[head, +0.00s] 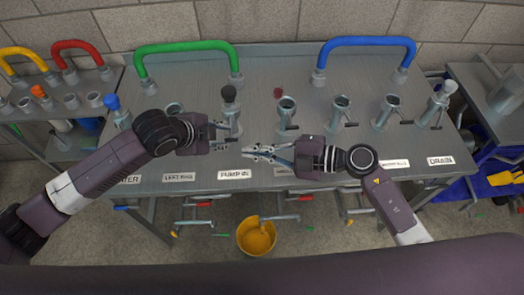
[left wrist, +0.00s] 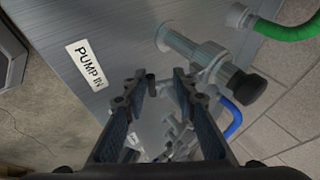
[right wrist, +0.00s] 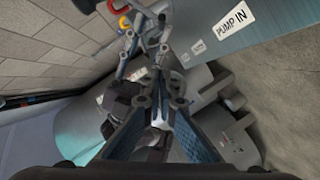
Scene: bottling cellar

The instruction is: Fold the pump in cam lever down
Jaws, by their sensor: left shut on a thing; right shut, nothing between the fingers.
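The PUMP IN port, a grey metal pipe stub (head: 231,117) with a black plug in its top, stands on the bench behind its label (head: 234,174). It also shows in the left wrist view (left wrist: 208,54). My left gripper (head: 226,137) is at the port's front left side, shut on the pump in cam lever (left wrist: 150,80); the small dark lever is mostly hidden by the fingers. Its exact angle is hard to tell. My right gripper (head: 247,152) is shut and empty, just in front and right of the port, its tips close to my left fingers.
A green hose (head: 187,46) and a blue hose (head: 366,43) arch along the bench's back. Several open stubs with side levers (head: 341,112) stand to the right, towards the DRAIN label (head: 440,160). A yellow bucket (head: 257,238) is on the floor in front.

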